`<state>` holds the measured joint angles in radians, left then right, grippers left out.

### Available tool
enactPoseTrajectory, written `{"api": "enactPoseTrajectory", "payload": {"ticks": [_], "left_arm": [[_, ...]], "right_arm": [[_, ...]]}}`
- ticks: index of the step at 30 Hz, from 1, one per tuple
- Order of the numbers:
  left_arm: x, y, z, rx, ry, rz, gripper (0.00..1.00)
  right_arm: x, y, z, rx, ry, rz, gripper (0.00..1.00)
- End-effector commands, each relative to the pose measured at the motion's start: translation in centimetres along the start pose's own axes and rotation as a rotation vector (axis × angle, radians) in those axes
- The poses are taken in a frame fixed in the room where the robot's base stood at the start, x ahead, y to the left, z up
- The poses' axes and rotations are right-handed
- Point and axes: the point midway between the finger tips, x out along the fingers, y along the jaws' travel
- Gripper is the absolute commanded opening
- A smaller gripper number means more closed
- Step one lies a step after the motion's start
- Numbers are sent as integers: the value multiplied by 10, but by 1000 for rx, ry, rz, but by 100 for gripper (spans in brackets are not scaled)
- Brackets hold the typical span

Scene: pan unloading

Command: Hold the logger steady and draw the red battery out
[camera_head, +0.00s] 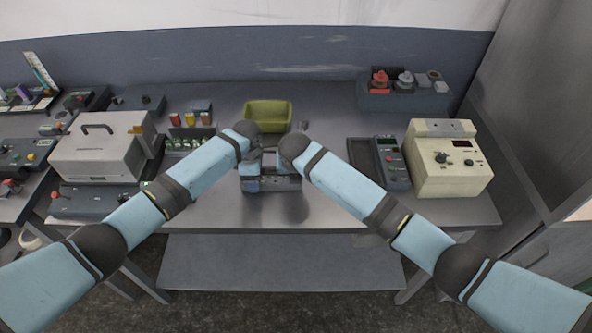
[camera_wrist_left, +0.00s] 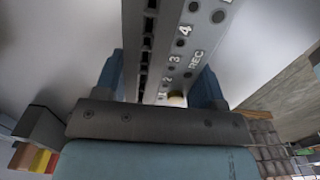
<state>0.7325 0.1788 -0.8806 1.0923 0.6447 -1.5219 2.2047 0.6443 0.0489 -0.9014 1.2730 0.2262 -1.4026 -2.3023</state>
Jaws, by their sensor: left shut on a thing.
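The logger (camera_head: 272,184) is a grey box at the front middle of the bench, mostly covered by my two arms. In the left wrist view the logger (camera_wrist_left: 178,50) shows a slotted edge and a face with numbered holes and the letters REC. My left gripper (camera_wrist_left: 160,82) has its blue fingers on either side of the logger and is shut on it. My right gripper (camera_head: 288,168) is over the logger's right part. Its fingertips are too small and covered to read. I cannot make out a red battery in the logger.
A green bin (camera_head: 268,112) stands behind the logger. A rack (camera_head: 190,138) with red, yellow and green-marked items is at the back left. A grey instrument (camera_head: 98,156) stands left, a handheld meter (camera_head: 391,163) and cream instrument (camera_head: 447,172) right. The bench's front edge is close.

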Motion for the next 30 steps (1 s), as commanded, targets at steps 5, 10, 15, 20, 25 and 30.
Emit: {"api": "enactPoseTrajectory", "payload": {"ticks": [5,10,15,20,25,30], "left_arm": [[-1,0,0,0,-1,1,30],[-1,0,0,0,-1,1,30],[-1,0,0,0,-1,1,30],[-1,0,0,0,0,1,30],[-1,0,0,0,-1,1,30],[-1,0,0,0,-1,1,30]], "right_arm": [[0,0,0,0,0,0,7],[0,0,0,0,0,0,0],[-2,0,1,0,-1,0,0],[-4,0,2,0,-1,1,0],[-6,0,3,1,0,0,0],[-9,0,4,1,0,0,0]]}}
